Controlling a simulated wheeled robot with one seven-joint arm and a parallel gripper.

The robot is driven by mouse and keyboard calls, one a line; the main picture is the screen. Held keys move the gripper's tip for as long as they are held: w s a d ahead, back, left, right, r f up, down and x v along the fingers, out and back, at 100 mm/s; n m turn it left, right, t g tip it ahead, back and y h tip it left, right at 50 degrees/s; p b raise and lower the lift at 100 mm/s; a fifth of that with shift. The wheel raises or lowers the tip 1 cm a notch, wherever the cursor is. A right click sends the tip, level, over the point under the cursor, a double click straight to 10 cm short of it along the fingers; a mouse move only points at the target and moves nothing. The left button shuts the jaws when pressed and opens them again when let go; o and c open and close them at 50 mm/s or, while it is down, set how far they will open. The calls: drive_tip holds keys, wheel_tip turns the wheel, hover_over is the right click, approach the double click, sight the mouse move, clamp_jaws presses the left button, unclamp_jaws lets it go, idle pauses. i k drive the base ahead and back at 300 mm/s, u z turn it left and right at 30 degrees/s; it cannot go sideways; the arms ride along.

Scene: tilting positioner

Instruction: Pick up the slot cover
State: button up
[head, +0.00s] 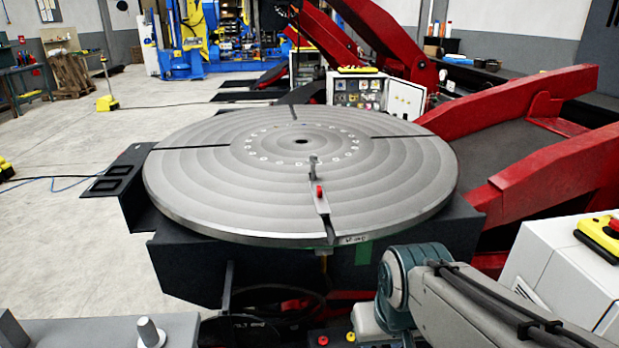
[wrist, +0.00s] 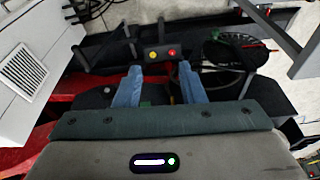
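The slot cover (head: 320,201) looks like a narrow grey strip with a red knob. It lies along the near slot of the large round grey table (head: 210,195), with a small upright grey piece at its far end. The slot's near end by the rim shows dark and bare. My gripper (wrist: 160,68) shows in the wrist view with its two blue fingers apart and nothing between them. It points down at a small box with a red and a yellow button, away from the cover. The cover is not in the wrist view, and the fingers are not visible in the head view.
My arm (head: 400,285) is at the lower right, in front of the table's dark base (head: 190,265). Red sloping beams (head: 560,170) stand at the right, near a white cabinet with a yellow-and-red button box (head: 603,235). The table's top is otherwise mostly clear.

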sight(323, 208)
drive_tip(key=i, duration=1.2)
drive_tip(key=u, duration=0.05)
